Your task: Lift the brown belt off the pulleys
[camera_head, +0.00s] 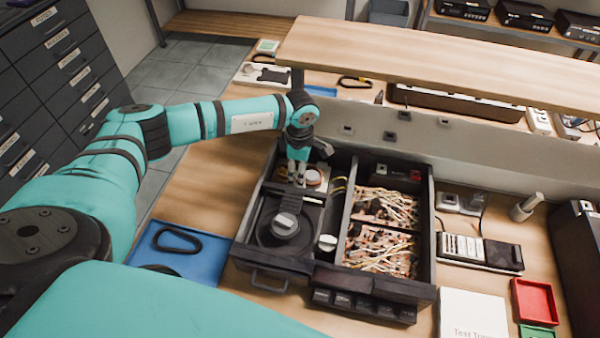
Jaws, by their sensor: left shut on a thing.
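The opened black hifi unit (433,235) lies on the wooden bench with its inside showing. In its left half are a dark round platter with a grey hub (285,224) and, behind it, a pale round pulley (313,177) with brownish parts around it. My left gripper (297,174) points down into this back left part, beside the pale pulley. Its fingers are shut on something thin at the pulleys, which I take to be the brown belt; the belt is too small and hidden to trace. My right gripper is not in view.
A blue mat (205,262) with a black loop (178,239) lies left of the unit. Circuit boards (383,250) fill its right half. A raised wooden shelf (430,62) spans the back.

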